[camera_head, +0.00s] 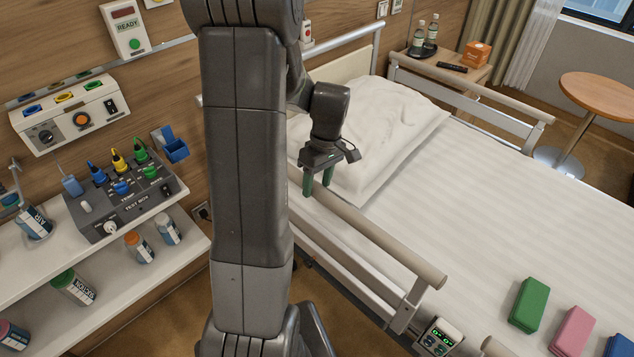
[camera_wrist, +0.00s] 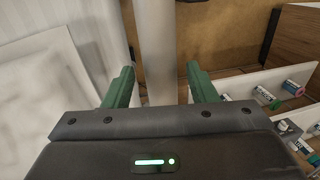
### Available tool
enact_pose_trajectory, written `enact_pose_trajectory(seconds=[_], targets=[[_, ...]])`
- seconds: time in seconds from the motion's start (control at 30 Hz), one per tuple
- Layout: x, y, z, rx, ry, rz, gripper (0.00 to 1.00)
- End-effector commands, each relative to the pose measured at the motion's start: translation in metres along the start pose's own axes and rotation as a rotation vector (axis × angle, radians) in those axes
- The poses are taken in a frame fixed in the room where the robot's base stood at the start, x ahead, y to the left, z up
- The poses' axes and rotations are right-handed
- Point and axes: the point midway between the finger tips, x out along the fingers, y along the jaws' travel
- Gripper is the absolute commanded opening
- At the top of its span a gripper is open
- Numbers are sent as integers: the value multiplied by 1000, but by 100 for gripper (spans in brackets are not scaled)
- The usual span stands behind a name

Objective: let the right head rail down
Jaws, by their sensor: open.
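The near-side head rail (camera_head: 385,240) of the bed stands raised along the mattress edge, with a beige top bar on a metal frame. My gripper (camera_head: 317,184) is over the pillow end of this bar, pointing down, with its two green fingers apart. In the wrist view the bar (camera_wrist: 154,45) runs between the open fingers (camera_wrist: 161,86), apparently nearer the left one. I cannot tell how far down beside the bar the fingertips reach. The rail's lower frame is partly hidden by my arm.
A pillow (camera_head: 385,135) lies beside my gripper. The far head rail (camera_head: 470,92) is also raised. A control panel (camera_head: 437,340) sits at the rail's foot end. Colored blocks (camera_head: 529,305) lie on the bed. Shelves with bottles and a test box (camera_head: 125,200) stand at left.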

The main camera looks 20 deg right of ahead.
Motion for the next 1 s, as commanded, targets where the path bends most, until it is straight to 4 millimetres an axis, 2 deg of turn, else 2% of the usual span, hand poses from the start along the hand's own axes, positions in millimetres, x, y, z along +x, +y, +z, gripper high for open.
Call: enact_pose_trajectory(seconds=[0.13,0.4,0.47,0.67,0.7,1.0], targets=[[9,0,0,0,-1,0,52],[10,0,0,0,0,0,52],[10,0,0,0,0,0,42],[10,0,0,0,0,0,3],[10,0,0,0,0,0,0],[11,-1,0,-2,0,25,0]])
